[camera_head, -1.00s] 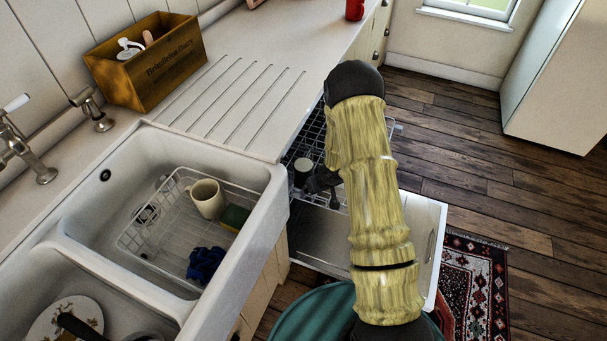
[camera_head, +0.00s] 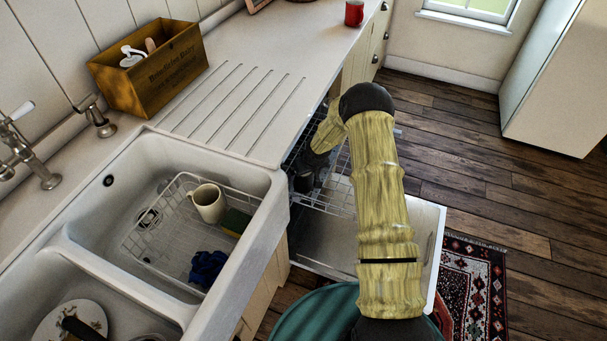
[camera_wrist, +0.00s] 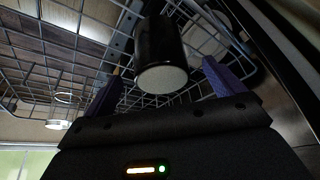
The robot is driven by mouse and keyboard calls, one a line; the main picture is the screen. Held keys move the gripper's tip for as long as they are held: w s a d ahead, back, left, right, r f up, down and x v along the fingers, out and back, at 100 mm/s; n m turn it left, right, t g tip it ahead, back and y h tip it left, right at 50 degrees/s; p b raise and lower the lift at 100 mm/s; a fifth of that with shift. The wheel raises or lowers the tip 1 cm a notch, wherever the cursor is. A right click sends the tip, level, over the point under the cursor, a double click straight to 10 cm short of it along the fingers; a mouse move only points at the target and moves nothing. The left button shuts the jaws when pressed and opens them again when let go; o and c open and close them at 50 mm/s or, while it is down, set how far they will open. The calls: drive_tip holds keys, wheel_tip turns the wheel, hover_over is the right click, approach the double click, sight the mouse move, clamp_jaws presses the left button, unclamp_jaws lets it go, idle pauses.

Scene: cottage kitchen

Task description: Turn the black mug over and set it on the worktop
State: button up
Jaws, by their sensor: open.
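The black mug (camera_wrist: 160,44) stands in the wire rack of the open dishwasher. In the wrist view its pale, speckled round end faces me; it looks like the base, so the mug seems upside down. In the head view the mug (camera_head: 303,183) is a small dark shape, partly hidden by my arm. My gripper (camera_wrist: 163,70) is open, with one purple finger on each side of the mug and a visible gap on both sides. The fingers hold nothing. The mug's handle cannot be made out. The pale worktop (camera_head: 290,45) runs beside the sink above the rack.
The dishwasher rack (camera_head: 335,195) has wire sides close around my fingers. The sink (camera_head: 265,185) holds a wire basket with a cream mug (camera_head: 208,204) and a blue cloth (camera_head: 207,268).

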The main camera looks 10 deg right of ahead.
drive_tip(key=shift+w+a, duration=0.15)
drive_tip(key=shift+w, duration=0.4)
drive_tip(key=shift+w, duration=0.1)
drive_tip(key=shift+w, duration=0.2)
drive_tip(key=shift+x, duration=2.6)
drive_tip(key=shift+r, duration=0.1)
drive_tip(key=shift+w, duration=0.1)
drive_tip(key=c, duration=1.2)
drive_tip(key=shift+c, duration=0.2)
drive_tip(key=shift+r, duration=0.1)
